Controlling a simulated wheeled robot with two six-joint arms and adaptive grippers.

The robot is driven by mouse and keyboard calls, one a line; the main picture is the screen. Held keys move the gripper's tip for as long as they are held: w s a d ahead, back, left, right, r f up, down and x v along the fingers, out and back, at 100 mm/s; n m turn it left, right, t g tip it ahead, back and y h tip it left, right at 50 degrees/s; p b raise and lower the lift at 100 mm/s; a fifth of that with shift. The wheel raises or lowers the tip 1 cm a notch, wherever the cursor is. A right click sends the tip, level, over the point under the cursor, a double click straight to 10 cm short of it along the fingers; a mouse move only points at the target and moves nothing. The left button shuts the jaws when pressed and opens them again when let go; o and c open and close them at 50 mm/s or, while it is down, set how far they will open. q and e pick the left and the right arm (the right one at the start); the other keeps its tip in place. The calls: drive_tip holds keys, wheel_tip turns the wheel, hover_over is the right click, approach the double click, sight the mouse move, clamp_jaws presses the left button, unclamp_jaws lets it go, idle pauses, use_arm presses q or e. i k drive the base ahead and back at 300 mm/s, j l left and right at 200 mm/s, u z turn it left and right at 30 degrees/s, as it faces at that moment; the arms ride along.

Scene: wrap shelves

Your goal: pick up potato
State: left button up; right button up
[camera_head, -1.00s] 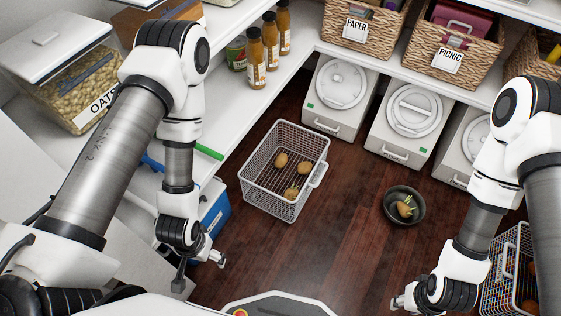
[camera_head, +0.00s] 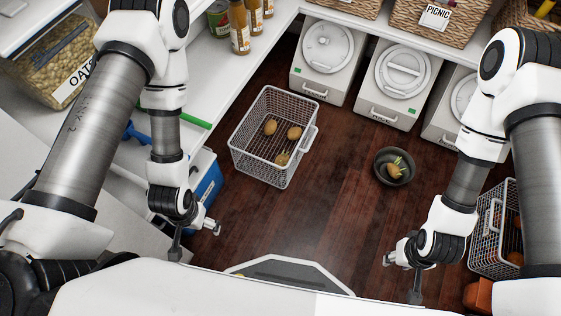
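A grey wire basket (camera_head: 308,157) stands on the floor in the middle of the view. Inside it lie a potato (camera_head: 270,127) at the left, another potato (camera_head: 294,132) at the right, and a third potato with a sprout (camera_head: 282,159) nearer me. A dark bowl (camera_head: 381,178) on the floor to the right holds a potato with green sprouts (camera_head: 394,171). My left gripper (camera_head: 196,240) is open and empty, nearer me than the basket and to its left. My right gripper (camera_head: 402,277) is open and empty, nearer me than the bowl.
Another wire basket (camera_head: 483,236) with orange items stands at the right, partly hidden by my arm. White lidded bins (camera_head: 395,85) line the back under the shelf. A blue box (camera_head: 209,181) stands left of the middle basket. Dark wood floor (camera_head: 330,215) is clear between basket and bowl.

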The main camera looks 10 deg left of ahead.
sight(282, 160)
drive_tip(key=z, duration=0.9)
drive_tip(key=k+l, duration=0.8)
